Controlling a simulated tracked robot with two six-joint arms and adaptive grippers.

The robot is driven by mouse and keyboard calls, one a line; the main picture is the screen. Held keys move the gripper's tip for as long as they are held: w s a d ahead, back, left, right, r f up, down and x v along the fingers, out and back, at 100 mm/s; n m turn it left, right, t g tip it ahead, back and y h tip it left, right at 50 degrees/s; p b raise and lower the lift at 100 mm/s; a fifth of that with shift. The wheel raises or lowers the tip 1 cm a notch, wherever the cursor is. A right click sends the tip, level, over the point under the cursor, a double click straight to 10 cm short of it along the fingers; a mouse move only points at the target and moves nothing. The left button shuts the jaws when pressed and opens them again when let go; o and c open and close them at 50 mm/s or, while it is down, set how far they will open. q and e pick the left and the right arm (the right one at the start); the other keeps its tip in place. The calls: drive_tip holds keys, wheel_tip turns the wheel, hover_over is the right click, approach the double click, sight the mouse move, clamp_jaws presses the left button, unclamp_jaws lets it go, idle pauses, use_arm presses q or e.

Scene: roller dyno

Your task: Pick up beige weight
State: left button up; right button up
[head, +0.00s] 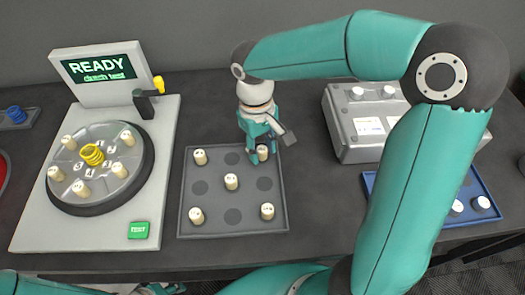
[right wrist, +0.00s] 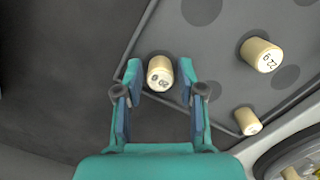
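Several beige cylindrical weights stand on the dark grey tray (head: 233,234) in the head view. My right gripper (head: 262,155) reaches down over the tray's far right corner, around one beige weight (head: 262,152). In the right wrist view this weight (right wrist: 160,74) stands between the fingertips of the right gripper (right wrist: 160,76), with small gaps on both sides; the gripper is open. Other beige weights on the tray are at far left (head: 200,157), centre (head: 231,181), near left (head: 196,215) and near right (head: 267,211). My left gripper (head: 163,289) shows only partly at the bottom edge.
Left of the tray stands a tester with a READY screen (head: 98,68), a round disc (head: 100,195) carrying more beige weights, and a green TEST button (head: 138,230). A grey box (head: 352,150) and a blue tray (head: 480,189) with white pieces lie to the right.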

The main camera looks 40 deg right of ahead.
drive_tip(key=shift+f, duration=0.2)
drive_tip(key=c, duration=0.6)
drive_tip(key=shift+r, duration=0.1)
